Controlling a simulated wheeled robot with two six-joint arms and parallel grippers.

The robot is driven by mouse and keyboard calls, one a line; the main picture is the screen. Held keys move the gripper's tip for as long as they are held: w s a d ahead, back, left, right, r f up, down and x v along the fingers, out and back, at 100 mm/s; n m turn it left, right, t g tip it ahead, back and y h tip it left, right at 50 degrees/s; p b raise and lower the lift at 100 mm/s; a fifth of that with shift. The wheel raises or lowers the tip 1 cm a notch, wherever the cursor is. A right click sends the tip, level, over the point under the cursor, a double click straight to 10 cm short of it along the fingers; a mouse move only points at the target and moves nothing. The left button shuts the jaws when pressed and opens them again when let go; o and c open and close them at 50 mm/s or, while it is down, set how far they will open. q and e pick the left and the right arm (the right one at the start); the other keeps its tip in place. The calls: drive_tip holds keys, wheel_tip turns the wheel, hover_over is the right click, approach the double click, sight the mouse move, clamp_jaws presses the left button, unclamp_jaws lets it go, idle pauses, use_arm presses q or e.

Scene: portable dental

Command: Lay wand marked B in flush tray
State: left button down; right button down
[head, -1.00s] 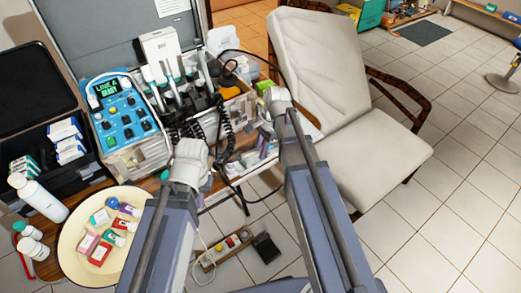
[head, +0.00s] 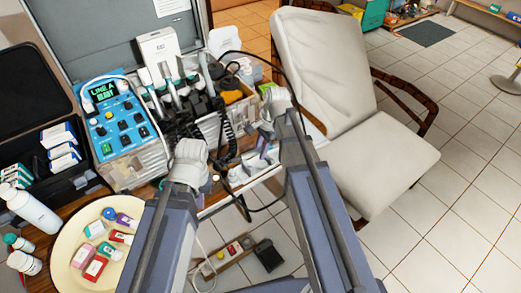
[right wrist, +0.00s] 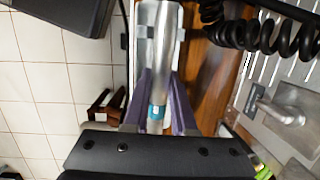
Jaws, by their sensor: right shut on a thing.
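My right gripper (right wrist: 157,108) is shut on a silver wand with a teal band (right wrist: 156,112), its purple fingers on both sides of the shaft. Any letter on the wand is unreadable. Behind the wand lies a narrow pale, shiny surface (right wrist: 144,48); I cannot tell if it is the flush tray or if they touch. In the head view, my right gripper (head: 264,142) is by the right end of the bench unit. My left gripper (head: 178,186) is over the bench's front edge, its fingers mostly hidden by the wrist. Several wands (head: 166,88) stand in the holder.
A blue control box (head: 115,118) reads LINE A. A black coiled cord (head: 226,130) hangs beside the holder. A round cream tray (head: 72,222) with small boxes stands front left. A beige chair (head: 370,150) is at right. A power strip (head: 232,250) lies on the floor.

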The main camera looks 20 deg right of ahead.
drive_tip(key=shift+f+b, duration=0.3)
drive_tip(key=shift+f, duration=0.35)
drive_tip(key=shift+f, duration=0.15)
drive_tip(key=shift+f+b, duration=0.2)
drive_tip(key=shift+b, duration=0.15)
drive_tip(key=shift+f, duration=0.3)
drive_tip(key=shift+f+b, duration=0.55)
drive_tip(key=shift+b, duration=0.3)
drive_tip(key=shift+f, duration=0.1)
drive_tip(key=c, duration=0.7)
unclamp_jaws()
drive_tip(key=shift+o, duration=0.2)
